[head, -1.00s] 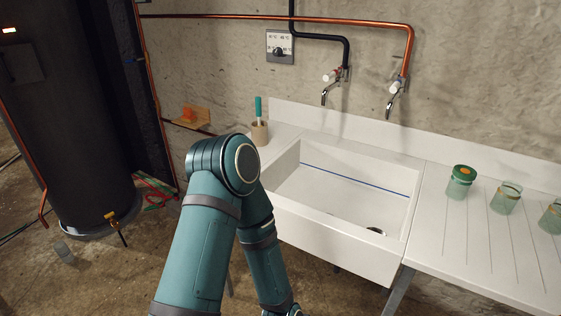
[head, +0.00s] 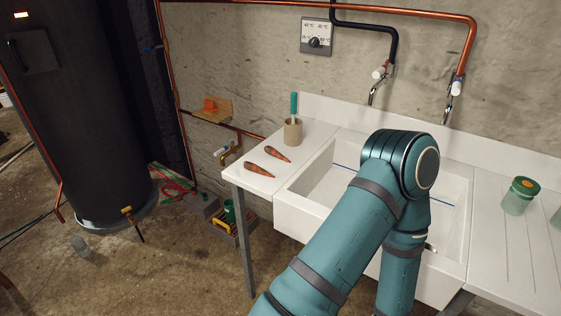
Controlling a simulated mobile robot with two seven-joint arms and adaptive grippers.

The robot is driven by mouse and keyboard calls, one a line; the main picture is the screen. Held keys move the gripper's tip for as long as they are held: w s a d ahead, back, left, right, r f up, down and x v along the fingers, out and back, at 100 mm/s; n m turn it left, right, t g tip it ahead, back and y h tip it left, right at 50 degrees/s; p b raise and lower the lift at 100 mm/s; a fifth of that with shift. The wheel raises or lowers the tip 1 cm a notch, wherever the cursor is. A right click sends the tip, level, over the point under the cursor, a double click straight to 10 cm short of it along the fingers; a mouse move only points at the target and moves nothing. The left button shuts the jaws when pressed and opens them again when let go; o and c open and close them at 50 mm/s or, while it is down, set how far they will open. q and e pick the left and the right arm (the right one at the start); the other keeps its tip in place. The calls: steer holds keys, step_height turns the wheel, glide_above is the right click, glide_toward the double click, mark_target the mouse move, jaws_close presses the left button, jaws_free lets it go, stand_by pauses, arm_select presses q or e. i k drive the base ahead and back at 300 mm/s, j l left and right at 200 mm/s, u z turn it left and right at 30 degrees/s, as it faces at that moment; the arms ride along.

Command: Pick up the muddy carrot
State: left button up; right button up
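Two brownish-orange carrots lie on the white counter left of the sink. One carrot (head: 258,169) is nearer the front left corner. The other carrot (head: 277,153) lies a little behind it to the right, apart from it. Both look dark and dirty; I cannot tell from here which is muddier. One of my teal arms rises from the bottom and crosses in front of the sink, with its elbow up. Neither of my grippers shows in the head view.
A beige cup (head: 293,132) with a teal-handled tool stands behind the carrots. My arm covers part of the white sink (head: 297,212). A jar with a green and orange lid (head: 519,196) stands on the right drainboard (head: 490,235). A dark tank (head: 75,100) stands at left.

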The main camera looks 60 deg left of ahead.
mark_target(249, 166)
steer(key=j+z, duration=0.25)
steer(key=k+j+z, duration=0.3)
steer(key=j+z, duration=0.15)
steer(key=j, duration=0.15)
steer(key=k+j+z, duration=0.25)
steer(key=j, duration=0.2)
steer(key=k+j+z, duration=0.35)
steer(key=k+j, duration=0.65)
steer(key=j, duration=0.2)
steer(key=k+j, duration=0.85)
steer(key=i, duration=0.45)
steer(key=j+z, duration=0.05)
